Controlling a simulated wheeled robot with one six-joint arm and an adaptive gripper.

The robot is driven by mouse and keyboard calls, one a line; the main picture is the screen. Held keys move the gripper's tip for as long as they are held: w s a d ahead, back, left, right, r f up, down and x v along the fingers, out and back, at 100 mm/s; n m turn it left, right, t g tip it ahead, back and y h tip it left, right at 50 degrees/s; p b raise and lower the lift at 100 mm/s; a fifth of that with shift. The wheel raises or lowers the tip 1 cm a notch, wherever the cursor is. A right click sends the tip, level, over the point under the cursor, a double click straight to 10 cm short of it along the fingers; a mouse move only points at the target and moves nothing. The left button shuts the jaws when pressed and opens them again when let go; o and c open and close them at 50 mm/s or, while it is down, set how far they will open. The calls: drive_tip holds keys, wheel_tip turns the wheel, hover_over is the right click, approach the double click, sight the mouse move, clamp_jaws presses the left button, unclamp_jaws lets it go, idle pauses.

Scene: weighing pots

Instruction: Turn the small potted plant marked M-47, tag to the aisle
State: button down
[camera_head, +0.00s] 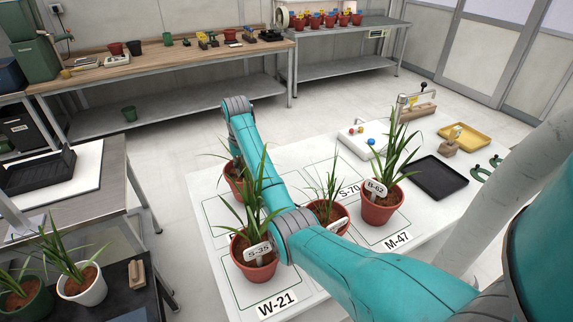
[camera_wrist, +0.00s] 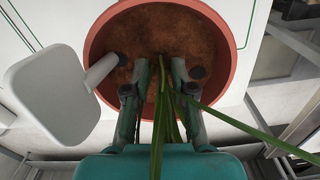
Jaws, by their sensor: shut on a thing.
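In the wrist view my gripper (camera_wrist: 161,65) is shut on the base of a green plant (camera_wrist: 160,130), over the brown soil of a terracotta pot (camera_wrist: 95,45). A blank-looking pale tag (camera_wrist: 45,92) sticks out at the pot's left; no writing shows on it. In the head view my gripper is hidden behind my arm, and a partly hidden potted plant (camera_head: 234,188) stands there, its tag not visible. The table label M-47 (camera_head: 397,240) lies in front of a potted plant (camera_head: 381,208) whose tag (camera_head: 376,188) seems to read B-02.
A middle pot (camera_head: 327,222) is partly covered by my arm. A black tray (camera_head: 440,178), scale-like white box (camera_head: 365,143) and yellow tray (camera_head: 464,137) occupy the table's right.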

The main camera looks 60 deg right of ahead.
drive_tip(key=s+d+f+m, duration=0.2)
drive_tip(key=s+d+m, duration=0.7)
drive_tip(key=m, duration=0.7)
drive_tip(key=d, duration=0.3)
drive_tip(key=shift+s, duration=0.35)
drive_tip(key=shift+m, duration=0.3)
drive_tip(key=shift+f, duration=0.25)
idle(0.4)
drive_tip(key=c, duration=0.9)
unclamp_jaws()
drive_tip(key=shift+a+f, duration=0.1)
